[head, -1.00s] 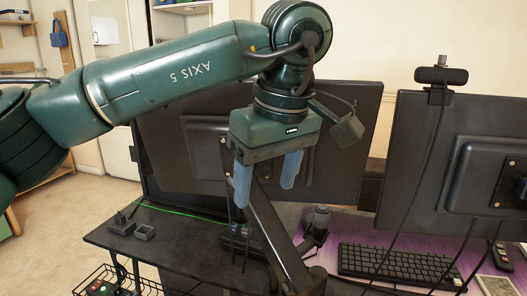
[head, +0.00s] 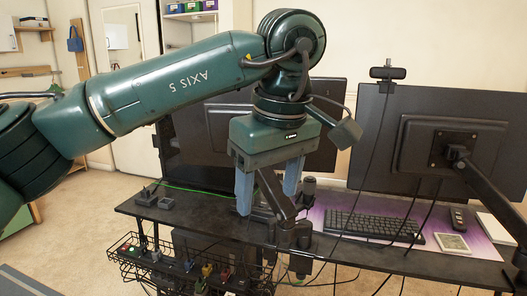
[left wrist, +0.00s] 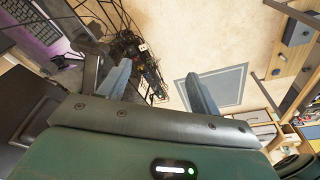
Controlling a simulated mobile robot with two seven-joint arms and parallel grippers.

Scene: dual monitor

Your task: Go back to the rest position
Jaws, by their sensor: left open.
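My left gripper (head: 268,188) hangs from the green arm with its fingers pointing down, in front of the left monitor (head: 200,150) and near the desk (head: 185,217). Its two blue-grey fingers are apart with nothing between them. In the left wrist view the same open fingers (left wrist: 157,88) show against the floor and the wire basket. The right monitor (head: 375,150) stands on the right with its back to me. The arm and gripper hide part of the left monitor. My right gripper is in neither view.
A keyboard (head: 373,226) lies on a purple mat at the desk's right. A webcam (head: 388,73) tops the right monitor. A wire basket (head: 190,272) with cables hangs under the desk edge. A monitor arm (head: 495,195) reaches the right screen. Open floor (head: 95,225) lies left of the desk.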

